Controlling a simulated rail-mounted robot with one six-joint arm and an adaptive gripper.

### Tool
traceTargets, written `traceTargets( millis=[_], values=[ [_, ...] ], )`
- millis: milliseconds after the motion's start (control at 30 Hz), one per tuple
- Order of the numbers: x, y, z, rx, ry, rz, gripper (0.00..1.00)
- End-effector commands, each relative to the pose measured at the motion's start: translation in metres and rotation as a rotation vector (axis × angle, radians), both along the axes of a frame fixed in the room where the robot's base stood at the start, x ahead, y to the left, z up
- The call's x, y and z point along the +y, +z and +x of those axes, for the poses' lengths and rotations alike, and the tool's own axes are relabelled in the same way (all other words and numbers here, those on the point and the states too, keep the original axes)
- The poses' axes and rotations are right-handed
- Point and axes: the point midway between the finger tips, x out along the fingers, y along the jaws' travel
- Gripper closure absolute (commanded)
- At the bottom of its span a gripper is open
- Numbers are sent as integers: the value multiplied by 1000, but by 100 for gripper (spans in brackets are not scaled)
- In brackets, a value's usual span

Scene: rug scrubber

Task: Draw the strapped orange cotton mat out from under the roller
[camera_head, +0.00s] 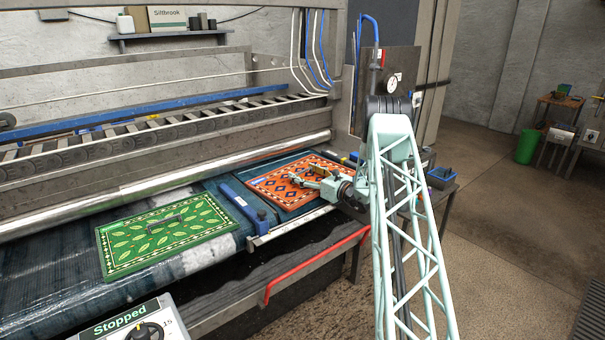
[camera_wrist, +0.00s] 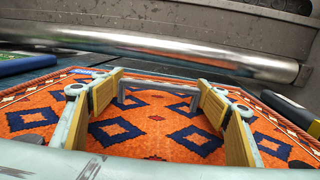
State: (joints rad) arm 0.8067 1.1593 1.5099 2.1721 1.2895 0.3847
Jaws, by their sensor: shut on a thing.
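The orange mat (camera_head: 272,187) with dark blue diamonds lies flat on the blue belt, in front of the silver roller (camera_head: 215,172). Its far edge shows with a strip of belt between it and the roller. In the wrist view the mat (camera_wrist: 158,151) fills the lower part, with the roller (camera_wrist: 180,53) beyond it. My gripper (camera_head: 301,179) reaches over the mat from the right. In the wrist view its wooden-faced fingers (camera_wrist: 158,88) stand at the two ends of the grey strap handle (camera_wrist: 156,86), shut on it. The mat's near edge is partly hidden by my arm.
A green leaf-patterned mat (camera_head: 166,234) with a grey handle lies to the left on the belt. A blue block rail (camera_head: 248,204) stands between the mats. A red bar (camera_head: 316,265) runs along the machine's front. A dial box (camera_head: 128,322) reads "Stopped".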

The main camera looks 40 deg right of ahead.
Motion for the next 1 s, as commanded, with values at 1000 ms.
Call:
traceTargets(
  millis=[1000],
  values=[
    [8,0,-19,0,8,0,20]
  ],
)
